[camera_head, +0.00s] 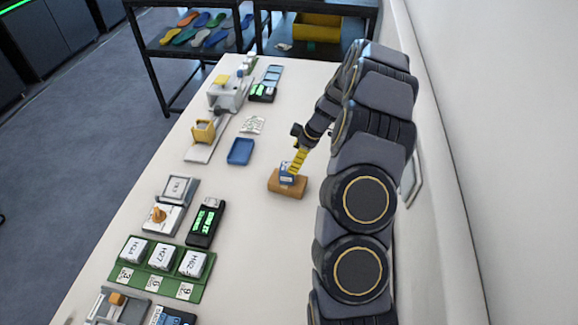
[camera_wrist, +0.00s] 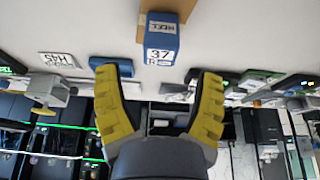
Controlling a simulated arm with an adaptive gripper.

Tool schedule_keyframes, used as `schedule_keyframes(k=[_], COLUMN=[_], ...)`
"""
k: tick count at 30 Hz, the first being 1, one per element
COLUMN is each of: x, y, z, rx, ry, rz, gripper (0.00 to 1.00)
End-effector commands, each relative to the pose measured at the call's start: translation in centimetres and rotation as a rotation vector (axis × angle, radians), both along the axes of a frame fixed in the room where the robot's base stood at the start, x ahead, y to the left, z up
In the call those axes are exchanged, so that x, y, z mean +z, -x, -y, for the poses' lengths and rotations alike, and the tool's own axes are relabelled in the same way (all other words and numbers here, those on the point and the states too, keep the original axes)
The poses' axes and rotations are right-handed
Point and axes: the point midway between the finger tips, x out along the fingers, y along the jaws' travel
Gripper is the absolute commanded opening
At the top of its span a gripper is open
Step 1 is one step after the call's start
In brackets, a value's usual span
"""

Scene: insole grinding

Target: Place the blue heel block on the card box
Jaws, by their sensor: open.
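The blue heel block (camera_head: 286,174) sits on top of the brown card box (camera_head: 287,190) near the middle of the table. In the wrist view the blue heel block (camera_wrist: 161,45) shows a white label reading "37 R", and part of the card box (camera_wrist: 144,30) shows behind it. My gripper (camera_head: 296,166) has yellow fingers and is just above and beside the block. In the wrist view my gripper (camera_wrist: 157,74) is open, with nothing between its fingers; the block is beyond the fingertips, apart from them.
A blue tray (camera_head: 240,151) lies left of the card box. A green rack (camera_head: 160,268) with several labelled white blocks and a black display unit (camera_head: 205,222) stand at the left front. The table right of the rack is clear. A wall runs along the right.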

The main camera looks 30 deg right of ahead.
Motion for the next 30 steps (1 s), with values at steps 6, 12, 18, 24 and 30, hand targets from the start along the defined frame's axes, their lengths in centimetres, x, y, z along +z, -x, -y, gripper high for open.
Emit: schedule_keyframes(k=[6,12,18,24,30], x=[4.1,5.7,6.6,11.6,16.7], y=[1.1,1.7,1.7,2.8,9.1], z=[1.3,1.7,0.7,-7.7,-17.4], rx=[-0.002,0.0,0.0,-0.036,-0.152], ry=[0.003,0.001,-0.008,-0.054,-0.039], rz=[0.003,-0.001,-0.01,-0.105,-0.283], gripper=[0.68,0.68,0.68,0.68,0.68])
